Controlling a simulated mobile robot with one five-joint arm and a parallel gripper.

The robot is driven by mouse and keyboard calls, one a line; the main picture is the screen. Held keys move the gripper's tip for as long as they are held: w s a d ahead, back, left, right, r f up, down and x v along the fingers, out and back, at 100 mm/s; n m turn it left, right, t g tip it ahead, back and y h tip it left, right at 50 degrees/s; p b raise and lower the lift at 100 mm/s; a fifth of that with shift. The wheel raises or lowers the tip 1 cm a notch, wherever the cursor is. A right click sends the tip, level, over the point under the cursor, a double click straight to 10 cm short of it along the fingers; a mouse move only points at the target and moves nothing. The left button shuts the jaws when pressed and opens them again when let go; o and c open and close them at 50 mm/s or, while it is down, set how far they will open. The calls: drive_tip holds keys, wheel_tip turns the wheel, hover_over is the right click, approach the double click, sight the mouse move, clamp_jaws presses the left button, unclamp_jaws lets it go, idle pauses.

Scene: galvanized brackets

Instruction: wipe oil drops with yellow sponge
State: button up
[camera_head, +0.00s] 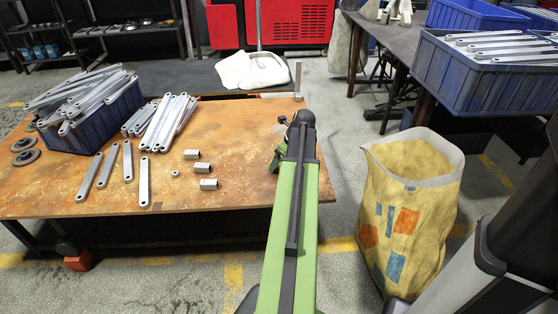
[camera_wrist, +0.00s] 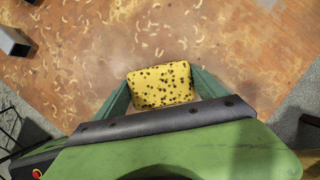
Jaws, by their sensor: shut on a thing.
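In the wrist view, the yellow sponge (camera_wrist: 161,88) is dotted with dark spots. My gripper (camera_wrist: 160,80) is shut on it, with one green finger at each side. The sponge is over the rusty brown tabletop; I cannot tell whether it touches it. In the head view, my gripper (camera_head: 281,148) is near the right end of the worktable (camera_head: 240,150), and my arm hides the sponge. I cannot make out clear oil drops in either view; pale curled marks cover the tabletop in the wrist view.
A blue bin (camera_head: 95,125) of metal bars stands at the table's left, with loose bars beside it. Small metal blocks (camera_head: 207,168) lie left of my arm. A white cloth (camera_head: 250,70) lies behind. A yellow sack (camera_head: 410,215) stands on the floor at right.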

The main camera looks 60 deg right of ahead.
drive_tip(key=shift+s+a+r, duration=0.1)
drive_tip(key=shift+s+a, duration=0.55)
drive_tip(key=shift+a, duration=0.25)
drive_tip(key=shift+s+a+f, duration=0.1)
drive_tip(key=shift+s+a, duration=0.55)
drive_tip(key=shift+a, duration=0.25)
drive_tip(key=shift+s+a+r, duration=0.1)
drive_tip(key=shift+s+a, duration=0.55)
drive_tip(key=shift+a, duration=0.25)
drive_tip(key=shift+s+a, duration=0.5)
drive_tip(key=shift+a, duration=0.2)
drive_tip(key=shift+s+a, duration=0.5)
drive_tip(key=shift+a, duration=0.15)
drive_tip(key=shift+w+d, duration=0.5)
drive_tip(key=shift+d, duration=0.2)
drive_tip(key=shift+w+d, duration=0.5)
drive_tip(key=shift+d, duration=0.2)
drive_tip(key=shift+w+d, duration=0.65)
drive_tip(key=shift+d, duration=0.25)
drive_tip(key=shift+w+d, duration=0.65)
drive_tip(key=shift+d, duration=0.3)
drive_tip(key=shift+w+d, duration=0.65)
drive_tip(key=shift+d, duration=0.25)
wheel_tip(320, 180, up, 6)
drive_tip(key=p, duration=0.6)
